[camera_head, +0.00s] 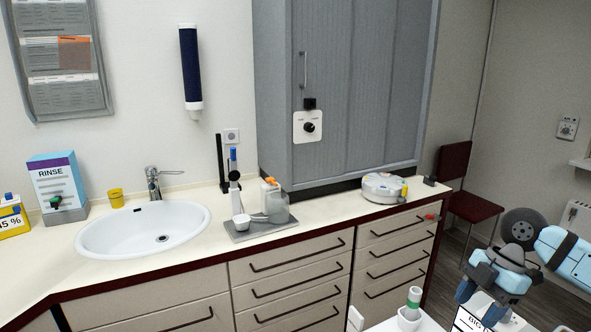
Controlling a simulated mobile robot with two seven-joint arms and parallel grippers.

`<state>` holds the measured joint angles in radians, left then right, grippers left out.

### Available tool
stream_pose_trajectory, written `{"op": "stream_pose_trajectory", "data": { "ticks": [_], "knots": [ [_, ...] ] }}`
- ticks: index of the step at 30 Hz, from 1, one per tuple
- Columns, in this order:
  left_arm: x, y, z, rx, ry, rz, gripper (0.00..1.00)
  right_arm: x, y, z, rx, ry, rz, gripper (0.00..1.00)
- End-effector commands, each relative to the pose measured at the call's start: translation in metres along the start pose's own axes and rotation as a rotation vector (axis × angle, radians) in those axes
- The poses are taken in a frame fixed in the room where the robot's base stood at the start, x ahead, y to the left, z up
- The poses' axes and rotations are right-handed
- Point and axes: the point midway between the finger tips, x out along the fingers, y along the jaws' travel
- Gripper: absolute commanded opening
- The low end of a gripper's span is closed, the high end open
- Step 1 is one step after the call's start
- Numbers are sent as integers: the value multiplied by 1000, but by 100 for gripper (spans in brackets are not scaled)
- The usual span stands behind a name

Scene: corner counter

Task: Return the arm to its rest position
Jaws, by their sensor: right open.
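My right arm comes in from the right edge with light blue and dark grey links. Its right gripper (476,296) points downward at the lower right, over or near a white surface with a printed label (470,322). I see nothing held in it, and it is open, though its fingertips are small and partly hidden. My left gripper is not in view.
A counter (330,208) holds a sink (110,238), a rinse box (56,182), a tray with bottles (260,228) and a round white device (382,190). A white holder with a green-banded tube (414,298) stands left of the right gripper. A dark red chair (472,207) is behind.

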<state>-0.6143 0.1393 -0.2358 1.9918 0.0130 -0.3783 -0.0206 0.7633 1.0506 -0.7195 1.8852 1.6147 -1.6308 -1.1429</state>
Motion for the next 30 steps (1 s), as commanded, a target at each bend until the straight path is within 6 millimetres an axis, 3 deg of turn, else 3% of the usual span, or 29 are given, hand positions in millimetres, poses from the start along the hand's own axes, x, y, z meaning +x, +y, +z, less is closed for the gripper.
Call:
{"op": "stream_pose_trajectory", "data": {
  "ticks": [11, 18, 24, 30],
  "knots": [
    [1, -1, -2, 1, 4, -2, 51, 111, -16, -45, 120, -40, 43, 56],
    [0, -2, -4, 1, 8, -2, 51, 190, -51, -88, 355, -19, 164, 56],
    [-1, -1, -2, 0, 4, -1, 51, 228, -94, -110, 692, 15, 301, 56],
    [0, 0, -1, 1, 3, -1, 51, 241, -143, -107, 1071, 10, 430, 56]
  ]
}}
